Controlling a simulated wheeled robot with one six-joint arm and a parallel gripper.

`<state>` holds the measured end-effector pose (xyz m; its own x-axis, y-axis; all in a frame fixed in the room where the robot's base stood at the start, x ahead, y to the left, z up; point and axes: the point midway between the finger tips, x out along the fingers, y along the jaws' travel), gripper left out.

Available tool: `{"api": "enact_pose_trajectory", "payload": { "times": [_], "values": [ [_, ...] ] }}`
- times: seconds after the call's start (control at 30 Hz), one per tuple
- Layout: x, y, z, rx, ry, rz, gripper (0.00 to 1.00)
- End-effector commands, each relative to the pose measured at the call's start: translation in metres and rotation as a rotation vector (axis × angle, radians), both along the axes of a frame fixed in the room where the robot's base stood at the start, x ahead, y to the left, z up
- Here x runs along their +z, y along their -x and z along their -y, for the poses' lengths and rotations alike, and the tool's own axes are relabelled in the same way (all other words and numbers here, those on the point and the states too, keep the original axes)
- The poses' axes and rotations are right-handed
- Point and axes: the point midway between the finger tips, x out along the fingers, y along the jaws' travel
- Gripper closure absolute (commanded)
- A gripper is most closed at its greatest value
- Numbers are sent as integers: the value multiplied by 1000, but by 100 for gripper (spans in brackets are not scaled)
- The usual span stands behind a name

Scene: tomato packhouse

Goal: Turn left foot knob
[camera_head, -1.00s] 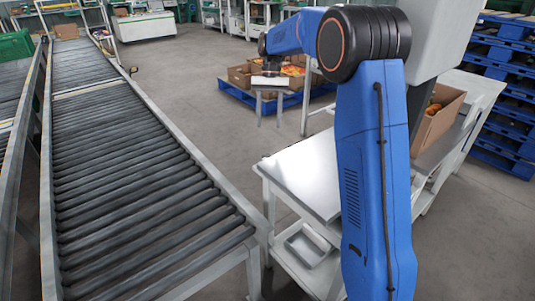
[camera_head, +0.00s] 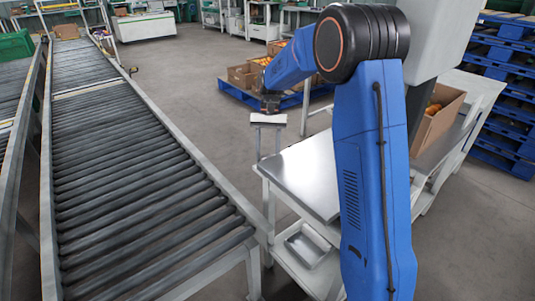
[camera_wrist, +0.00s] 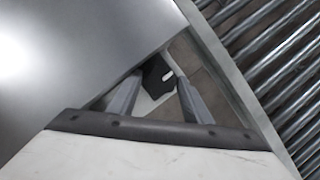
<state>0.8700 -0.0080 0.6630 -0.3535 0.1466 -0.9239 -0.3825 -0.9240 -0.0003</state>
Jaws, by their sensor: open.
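My gripper (camera_wrist: 158,79) shows in the wrist view with its two grey fingers apart. A black angular knob (camera_wrist: 155,76) with a small white mark appears between the fingertips in that picture. I cannot tell how far below the tips it is, and no contact is clear. It sits over a pale bracket or plate, partly hidden by the fingers. In the head view, my gripper (camera_head: 267,150) points down just beyond the far left corner of the steel-topped table (camera_head: 305,175). I cannot make out the knob there.
The roller conveyor (camera_head: 140,190) runs along the left, with a narrow gap to the table. A small tray (camera_head: 308,245) lies on the table's lower shelf. A cardboard box (camera_head: 435,120) stands at the right. Crates of produce on a blue pallet (camera_head: 240,95) stand behind.

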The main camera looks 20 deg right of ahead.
Motion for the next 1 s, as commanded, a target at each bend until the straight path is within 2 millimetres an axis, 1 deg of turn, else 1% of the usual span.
{"api": "enact_pose_trajectory", "payload": {
  "times": [0.17, 0.2, 0.27, 0.3, 0.33, 0.67, 0.87, 1.0],
  "values": [
    [0, 0, 0, 0, 0, 0, 55],
    [0, 0, 0, 0, 0, 0, 60],
    [0, 0, 0, 0, 0, 0, 74],
    [0, 0, 0, 0, 0, 0, 84],
    [0, 0, 0, 0, 0, 0, 85],
    [0, 0, 0, 35, 1, 0, 85],
    [1, -1, -1, 140, 0, 0, 85],
    [1, -1, -3, 253, 0, 1, 85]
  ]
}}
